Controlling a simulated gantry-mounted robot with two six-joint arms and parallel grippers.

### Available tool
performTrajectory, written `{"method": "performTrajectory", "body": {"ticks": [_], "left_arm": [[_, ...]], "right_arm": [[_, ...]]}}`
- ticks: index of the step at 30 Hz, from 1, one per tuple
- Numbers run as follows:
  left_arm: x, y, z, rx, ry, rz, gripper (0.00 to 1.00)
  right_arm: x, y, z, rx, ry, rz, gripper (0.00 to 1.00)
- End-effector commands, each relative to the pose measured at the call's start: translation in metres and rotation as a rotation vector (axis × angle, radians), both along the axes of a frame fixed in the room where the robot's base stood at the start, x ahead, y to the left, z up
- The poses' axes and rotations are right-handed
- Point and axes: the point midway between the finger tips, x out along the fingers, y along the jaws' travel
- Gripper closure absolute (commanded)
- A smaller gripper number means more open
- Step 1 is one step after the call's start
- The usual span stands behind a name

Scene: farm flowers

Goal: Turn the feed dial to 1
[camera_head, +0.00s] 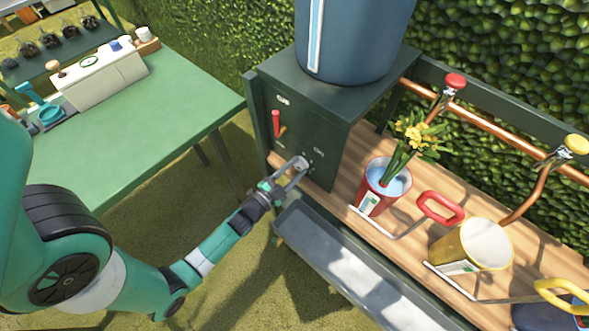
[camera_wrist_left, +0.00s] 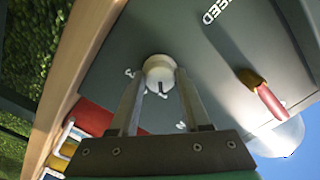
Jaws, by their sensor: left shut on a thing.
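The feed dial is a small round white knob (camera_wrist_left: 160,70) on the front of a dark green feed box (camera_head: 335,105). My left gripper (camera_wrist_left: 158,82) has its two fingers on either side of the knob and is shut on it. In the head view, the left gripper (camera_head: 298,166) is at the lower right of the box front, and its fingers partly hide the dial. A "3" is readable left of the knob in the wrist view; other marks lie between and beside the fingers. I cannot tell the dial's exact setting. The right gripper is not in view.
A red lever (camera_head: 276,123) sticks out of the box front, left of the dial. A grey trough (camera_head: 340,262) lies below. A red pot with yellow flowers (camera_head: 381,187) and a yellow bucket (camera_head: 470,245) stand on the wooden shelf. A green table (camera_head: 150,130) is left.

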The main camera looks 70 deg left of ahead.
Motion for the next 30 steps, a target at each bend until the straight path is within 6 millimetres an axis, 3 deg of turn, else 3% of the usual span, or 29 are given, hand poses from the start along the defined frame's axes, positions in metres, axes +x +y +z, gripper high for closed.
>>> {"method": "performTrajectory", "body": {"ticks": [3, 4, 9, 20, 30], "left_arm": [[0.0, 0.0, -0.001, -0.003, 0.003, 0.001, 1.0], [0.0, 0.0, -0.001, -0.003, 0.003, 0.001, 0.51], [0.0, 0.0, -0.001, -0.002, 0.001, 0.001, 0.23], [-0.006, -0.003, 0.0, -0.003, 0.002, 0.001, 0.23], [-0.071, -0.035, 0.002, -0.004, 0.006, 0.005, 0.23]], "right_arm": [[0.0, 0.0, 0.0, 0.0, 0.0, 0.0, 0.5], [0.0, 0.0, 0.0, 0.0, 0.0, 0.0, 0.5], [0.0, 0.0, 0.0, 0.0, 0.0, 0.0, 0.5], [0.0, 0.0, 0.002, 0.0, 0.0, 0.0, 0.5], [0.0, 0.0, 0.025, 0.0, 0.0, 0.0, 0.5]]}}
